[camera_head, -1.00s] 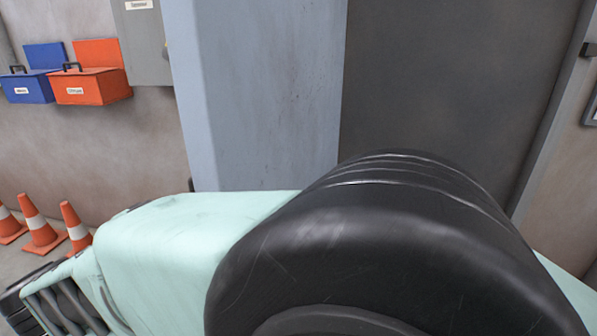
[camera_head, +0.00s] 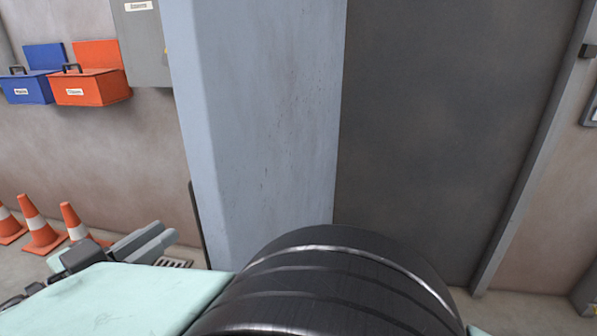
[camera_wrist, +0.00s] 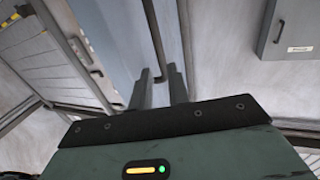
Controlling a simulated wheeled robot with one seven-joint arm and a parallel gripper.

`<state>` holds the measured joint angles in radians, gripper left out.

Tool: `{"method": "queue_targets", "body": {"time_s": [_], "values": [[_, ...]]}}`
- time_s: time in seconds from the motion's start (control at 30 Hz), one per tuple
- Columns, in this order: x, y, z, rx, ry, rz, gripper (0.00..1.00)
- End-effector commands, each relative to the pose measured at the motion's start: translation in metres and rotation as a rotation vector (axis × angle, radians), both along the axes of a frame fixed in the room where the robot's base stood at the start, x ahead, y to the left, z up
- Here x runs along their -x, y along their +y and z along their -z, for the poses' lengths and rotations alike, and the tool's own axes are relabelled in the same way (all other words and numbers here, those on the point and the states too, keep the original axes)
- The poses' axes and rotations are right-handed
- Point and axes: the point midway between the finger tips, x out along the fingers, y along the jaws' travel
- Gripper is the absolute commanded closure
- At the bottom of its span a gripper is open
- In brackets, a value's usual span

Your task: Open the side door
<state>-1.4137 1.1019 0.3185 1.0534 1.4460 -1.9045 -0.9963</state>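A tall blue-grey panel (camera_head: 260,120) stands upright in the head view; I cannot tell for sure whether it is the side door. A dark upright bar (camera_head: 197,222) shows at its left edge, low down. In the wrist view the blue-grey panel (camera_wrist: 125,35) lies ahead of my gripper, and a dark bar (camera_wrist: 156,40) runs along it. My gripper (camera_wrist: 159,68) is open, its two grey fingers apart. The bar's lower end appears between the fingertips; I cannot tell how far away it is. In the head view my gripper (camera_head: 150,240) is beside the panel's lower left.
A dark grey surface (camera_head: 430,130) stands right of the panel. Orange cones (camera_head: 40,232) stand on the floor at left. Blue (camera_head: 28,88) and orange (camera_head: 90,88) boxes and a grey cabinet (camera_head: 146,45) are on the wall. A slatted structure (camera_wrist: 40,45) is at left in the wrist view.

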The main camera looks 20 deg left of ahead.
Motion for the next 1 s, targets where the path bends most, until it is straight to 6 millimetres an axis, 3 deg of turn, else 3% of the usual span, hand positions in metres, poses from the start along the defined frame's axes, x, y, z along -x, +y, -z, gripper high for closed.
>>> {"method": "queue_targets", "body": {"time_s": [0.2, 0.4, 1.0], "values": [[0.049, 0.012, 0.0, -0.001, 0.001, -0.002, 0.82], [0.077, 0.018, -0.001, 0.0, 0.0, 0.001, 0.82], [0.086, 0.02, 0.0, 0.0, -0.001, 0.002, 0.82]]}}
